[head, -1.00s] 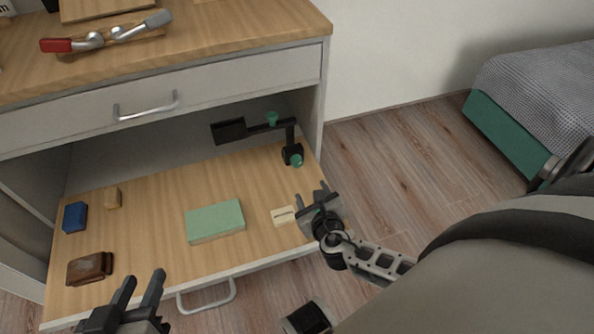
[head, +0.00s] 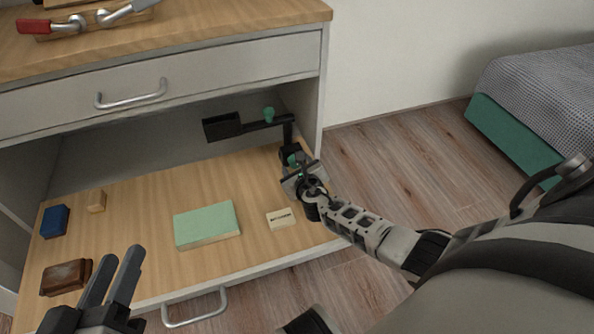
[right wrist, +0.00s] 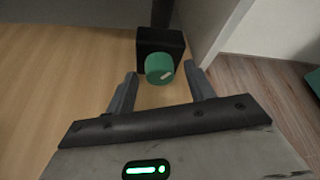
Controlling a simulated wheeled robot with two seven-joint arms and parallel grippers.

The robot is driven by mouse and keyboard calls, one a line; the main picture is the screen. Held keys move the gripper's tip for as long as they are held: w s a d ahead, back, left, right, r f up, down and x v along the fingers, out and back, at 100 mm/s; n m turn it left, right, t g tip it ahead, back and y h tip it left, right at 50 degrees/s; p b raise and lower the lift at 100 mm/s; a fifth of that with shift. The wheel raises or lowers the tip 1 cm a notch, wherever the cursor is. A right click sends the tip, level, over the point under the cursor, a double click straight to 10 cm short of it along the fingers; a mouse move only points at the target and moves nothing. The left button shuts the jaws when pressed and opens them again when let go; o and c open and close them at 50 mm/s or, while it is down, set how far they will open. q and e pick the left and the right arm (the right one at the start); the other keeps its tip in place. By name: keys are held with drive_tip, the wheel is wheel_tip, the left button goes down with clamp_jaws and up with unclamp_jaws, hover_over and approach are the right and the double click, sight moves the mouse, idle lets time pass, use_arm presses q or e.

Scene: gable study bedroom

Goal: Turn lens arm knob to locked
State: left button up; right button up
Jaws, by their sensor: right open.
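The lens arm (head: 268,124) is a black bar on a short post, with a dark rectangular holder at its left end. One green knob (head: 269,113) stands on top of the bar. Another green knob (head: 292,160) is on the front of its black base block (right wrist: 147,39). In the right wrist view this front knob (right wrist: 156,66) bears a pale slanted mark. My right gripper (right wrist: 161,76) is open, its fingertips either side of the knob's lower part; contact cannot be told. In the head view my right gripper (head: 301,171) partly covers the base. My left gripper (head: 122,256) is open and empty.
The lens arm stands at the back right of a pulled-out wooden shelf (head: 150,215), near the cabinet's side panel (head: 313,100). A green block (head: 206,225), a cream labelled piece (head: 281,218), a blue block (head: 54,221) and a brown box (head: 66,277) lie there.

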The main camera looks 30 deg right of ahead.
drive_tip(key=shift+w, duration=0.25)
drive_tip(key=c, duration=1)
